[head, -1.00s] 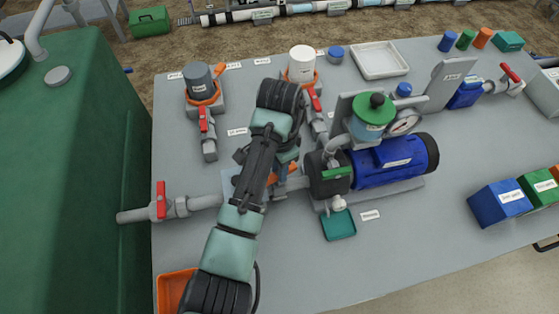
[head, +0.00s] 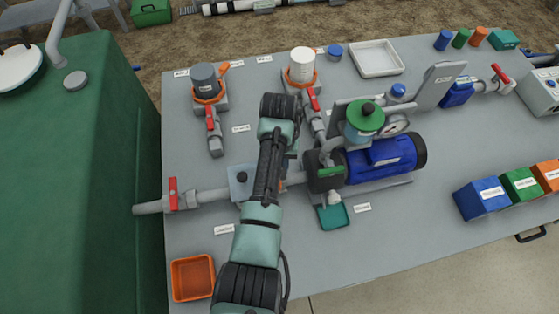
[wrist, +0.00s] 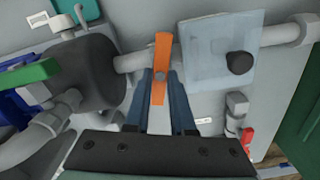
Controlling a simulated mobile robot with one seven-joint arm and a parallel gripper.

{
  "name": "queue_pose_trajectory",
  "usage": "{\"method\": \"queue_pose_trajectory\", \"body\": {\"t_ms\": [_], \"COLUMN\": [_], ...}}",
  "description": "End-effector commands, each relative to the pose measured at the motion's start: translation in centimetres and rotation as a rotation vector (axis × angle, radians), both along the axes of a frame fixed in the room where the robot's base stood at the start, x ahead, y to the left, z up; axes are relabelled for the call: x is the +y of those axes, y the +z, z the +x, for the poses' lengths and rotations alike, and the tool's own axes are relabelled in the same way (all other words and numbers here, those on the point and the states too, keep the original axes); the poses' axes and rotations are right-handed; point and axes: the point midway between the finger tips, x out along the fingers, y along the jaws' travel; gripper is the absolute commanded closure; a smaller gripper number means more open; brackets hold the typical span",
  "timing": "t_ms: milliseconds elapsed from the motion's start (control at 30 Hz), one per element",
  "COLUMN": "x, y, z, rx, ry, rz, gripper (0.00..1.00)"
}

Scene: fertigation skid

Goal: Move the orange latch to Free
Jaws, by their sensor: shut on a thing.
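The orange latch (wrist: 161,62) shows in the wrist view as a narrow bar lying across the grey pipe, with a grey pivot on it. It stands between the pump's dark housing (wrist: 85,72) and a clear plate (wrist: 208,55) with a black knob. My gripper (wrist: 161,78) is shut on the latch, with one blue-grey finger on each side of its lower part. In the head view my arm hides most of the latch and my gripper. No Free marking is readable in either view.
The blue pump motor (head: 380,160) and green-topped filter (head: 365,118) stand right of my arm. A red-handled valve (head: 173,193) is on the pipe to the left. An orange tray (head: 192,278) sits at the front left.

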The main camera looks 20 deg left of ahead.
Motion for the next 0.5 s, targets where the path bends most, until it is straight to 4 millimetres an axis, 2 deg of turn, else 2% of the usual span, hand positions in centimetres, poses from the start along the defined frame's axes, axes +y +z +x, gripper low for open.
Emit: {"method": "queue_pose_trajectory", "body": {"t_ms": [200, 500], "x": [-0.02, 0.08], "y": [0.22, 0.17], "z": [0.07, 0.11], "rx": [-0.002, -0.005], "ry": [0.160, 0.293], "rz": [0.000, 0.001], "gripper": [1.00, 1.00]}}
